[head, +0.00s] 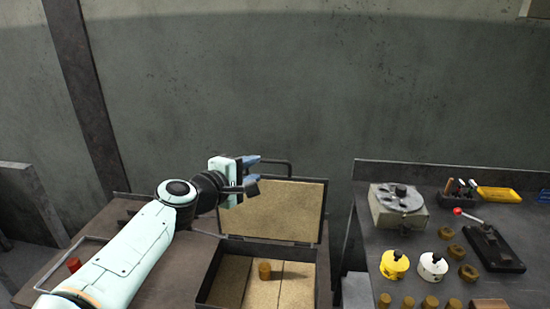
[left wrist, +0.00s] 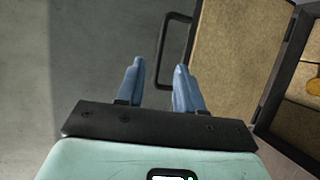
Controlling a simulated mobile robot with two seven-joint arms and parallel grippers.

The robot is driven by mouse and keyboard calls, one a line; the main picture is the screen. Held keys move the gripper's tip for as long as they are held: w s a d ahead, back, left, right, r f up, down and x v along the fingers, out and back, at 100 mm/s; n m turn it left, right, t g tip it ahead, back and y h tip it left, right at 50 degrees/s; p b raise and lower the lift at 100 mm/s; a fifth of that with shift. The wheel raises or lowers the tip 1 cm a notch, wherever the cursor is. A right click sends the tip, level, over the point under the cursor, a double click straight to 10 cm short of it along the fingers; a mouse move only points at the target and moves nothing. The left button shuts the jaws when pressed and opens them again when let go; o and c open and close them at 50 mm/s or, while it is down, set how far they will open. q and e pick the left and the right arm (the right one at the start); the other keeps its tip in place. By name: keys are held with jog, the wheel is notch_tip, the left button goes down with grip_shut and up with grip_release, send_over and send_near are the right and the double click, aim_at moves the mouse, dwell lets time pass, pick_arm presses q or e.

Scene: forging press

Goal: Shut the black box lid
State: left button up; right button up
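The black box (head: 212,270) stands open on the bench, with its tan-lined lid (head: 290,210) raised upright at the back. A dark bar handle (head: 278,162) sticks up from the lid's top edge; it also shows in the left wrist view (left wrist: 161,45). My left gripper (head: 253,174) is at the left end of the lid's top edge, close to the handle. Its blue fingers (left wrist: 160,72) are apart, and the handle bar appears between their tips in the left wrist view. I cannot tell whether they touch it. My right gripper is not in view.
A brown cylinder (head: 264,270) stands inside the box. A dark table (head: 440,205) at the right carries a grey dial device (head: 398,209), yellow and white round parts, and several brown pieces. A red-topped item (head: 74,264) is at the left. The wall behind is bare.

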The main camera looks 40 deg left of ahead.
aim_at(268, 162)
pick_arm(q)
jog(key=p+x, duration=0.3)
jog(key=x, duration=0.7)
jog(key=shift+w+f, duration=0.15)
jog(key=shift+w, duration=0.05)
grip_shut()
